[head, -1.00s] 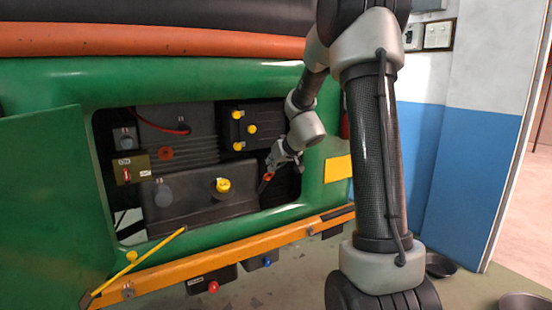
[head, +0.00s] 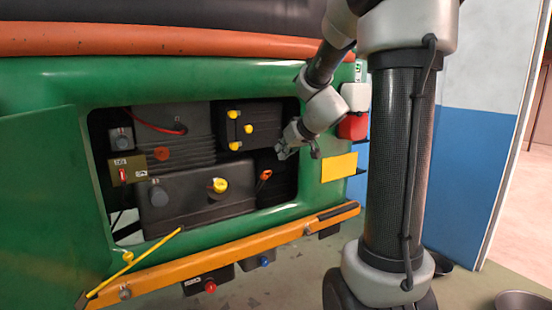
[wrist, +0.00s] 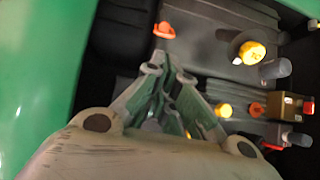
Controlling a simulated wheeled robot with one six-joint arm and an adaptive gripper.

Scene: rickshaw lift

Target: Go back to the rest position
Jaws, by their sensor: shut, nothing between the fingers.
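My gripper (head: 283,154) is at the right edge of the open engine bay (head: 122,228) in the green rickshaw body (head: 60,180). It is shut and empty. In the wrist view my gripper (wrist: 168,85) points into the bay, its fingers together. An orange-handled dipstick (head: 264,176) stands in the bay below and left of my gripper, apart from it. Its orange handle (wrist: 164,30) also shows ahead of the fingertips in the wrist view. A yellow cap (head: 218,185) sits on the dark block left of the dipstick.
A black box with yellow caps (head: 252,126) and a small box with a red switch (head: 128,170) are in the bay. A yellow rod (head: 138,258) slants up from the orange bumper bar (head: 270,243). The bay's green right frame is close to my wrist.

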